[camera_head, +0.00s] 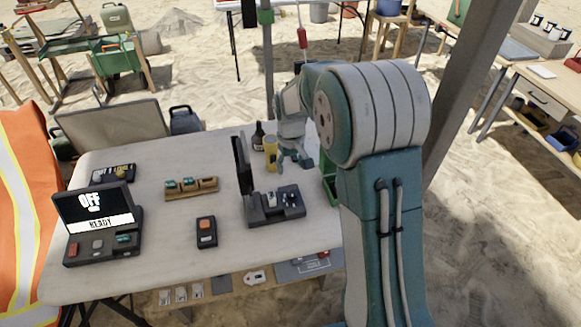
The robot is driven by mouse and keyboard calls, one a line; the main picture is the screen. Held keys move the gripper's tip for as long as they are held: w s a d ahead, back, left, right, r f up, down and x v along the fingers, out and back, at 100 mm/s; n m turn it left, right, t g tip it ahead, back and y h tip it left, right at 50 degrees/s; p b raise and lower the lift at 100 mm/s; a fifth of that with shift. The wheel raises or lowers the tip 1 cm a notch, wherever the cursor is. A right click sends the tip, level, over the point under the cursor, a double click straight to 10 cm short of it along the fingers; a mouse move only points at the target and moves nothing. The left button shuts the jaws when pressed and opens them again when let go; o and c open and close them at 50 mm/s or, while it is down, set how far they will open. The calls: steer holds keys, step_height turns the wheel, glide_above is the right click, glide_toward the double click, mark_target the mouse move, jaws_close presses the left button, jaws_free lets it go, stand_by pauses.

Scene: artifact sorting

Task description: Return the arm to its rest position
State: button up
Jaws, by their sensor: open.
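My arm rises along the right side of the view, bends at a large grey and teal joint, and reaches back to the left over the table. My gripper (296,163) is above the right part of the white table (160,250), pointing down. It is open, and nothing shows between its fingers. It is close to a yellow cylinder (271,155) and behind a black device with an upright panel (275,208); I cannot tell whether it touches either. My arm hides part of the table's right end.
A console with an "OFF / READY" screen (95,210) stands at the table's left. A wooden tray (191,190), a small dark box with an orange top (206,232) and a dark bottle (258,136) are also on it. A green bin (329,185) is beside my arm. A post (465,90) stands at right.

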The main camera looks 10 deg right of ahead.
steer(key=s+r+m+t, duration=0.1)
steer(key=s+r+t, duration=0.1)
steer(key=s+r, duration=1.05)
steer(key=s+r+m+t, duration=0.1)
steer(key=s+r, duration=0.1)
steer(key=s, duration=0.5)
steer(key=s+r+t, duration=0.2)
steer(key=s+r, duration=0.1)
steer(key=s, duration=0.5)
steer(key=shift+d+r+m+t, duration=0.2)
steer(key=shift+r+m+t, duration=0.1)
steer(key=shift+r+m, duration=0.1)
